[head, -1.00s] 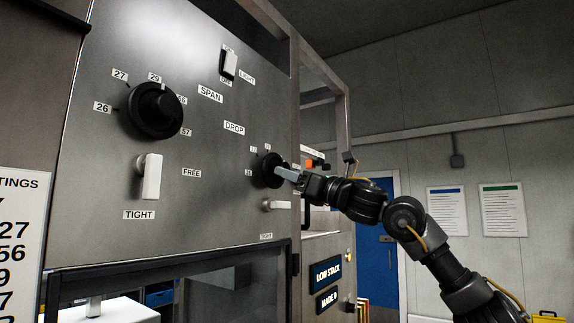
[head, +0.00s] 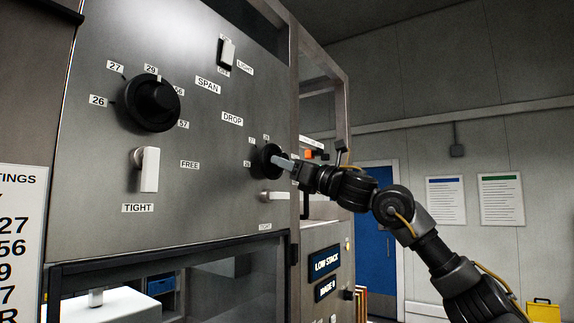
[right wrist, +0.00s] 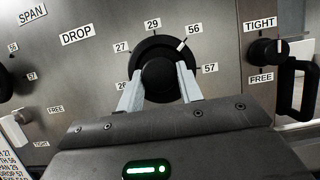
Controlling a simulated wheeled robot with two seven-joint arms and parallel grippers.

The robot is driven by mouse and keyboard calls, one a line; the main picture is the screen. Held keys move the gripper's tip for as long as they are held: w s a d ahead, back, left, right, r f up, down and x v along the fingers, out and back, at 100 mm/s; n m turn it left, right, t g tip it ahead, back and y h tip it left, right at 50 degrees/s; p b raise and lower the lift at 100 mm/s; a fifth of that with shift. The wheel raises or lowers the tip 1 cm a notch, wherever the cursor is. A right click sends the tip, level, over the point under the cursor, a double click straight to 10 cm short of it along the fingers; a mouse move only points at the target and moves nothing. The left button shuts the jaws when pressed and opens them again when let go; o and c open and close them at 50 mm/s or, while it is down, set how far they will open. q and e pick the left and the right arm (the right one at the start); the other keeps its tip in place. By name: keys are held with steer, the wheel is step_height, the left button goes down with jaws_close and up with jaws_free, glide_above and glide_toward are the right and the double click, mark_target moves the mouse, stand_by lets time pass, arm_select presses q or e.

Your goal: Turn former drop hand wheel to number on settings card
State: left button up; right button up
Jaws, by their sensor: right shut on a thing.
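The former drop hand wheel (right wrist: 135,64) is a black disc with a raised hub, below and beside the DROP label (right wrist: 76,35). Labels 26, 27, 29, 56 and 57 ring it. A white mark (right wrist: 181,44) on its rim points up and right at 56. My right gripper (right wrist: 158,88) is shut on the hub, with a pale finger on each side. The wheel also shows edge-on in the head view (head: 267,158). The settings card (head: 22,225) is cut off at the left; in the right wrist view its corner (right wrist: 14,165) reads SPAN 29 and DROP 57. My left gripper is out of view.
A larger black span wheel (head: 152,103) and a white lever (head: 149,170) between FREE and TIGHT are on the same panel. Another white lever (head: 274,197) sits just below the drop wheel. A black bar handle (right wrist: 300,88) stands to the right in the wrist view.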

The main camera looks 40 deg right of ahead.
steer(key=shift+m, duration=0.4)
steer(key=m+h, duration=0.2)
steer(key=m, duration=0.2)
steer(key=m+h, duration=0.2)
steer(key=m, duration=0.2)
steer(key=m+h, duration=0.3)
steer(key=m, duration=0.1)
steer(key=shift+s+a+r+m, duration=0.1)
steer(key=shift+a+r+m, duration=0.1)
steer(key=shift+a+m, duration=0.15)
steer(key=shift+m+g, duration=0.25)
steer(key=shift+g, duration=0.05)
steer(key=o, duration=1)
steer(key=shift+d, duration=0.1)
steer(key=shift+s+f, duration=0.1)
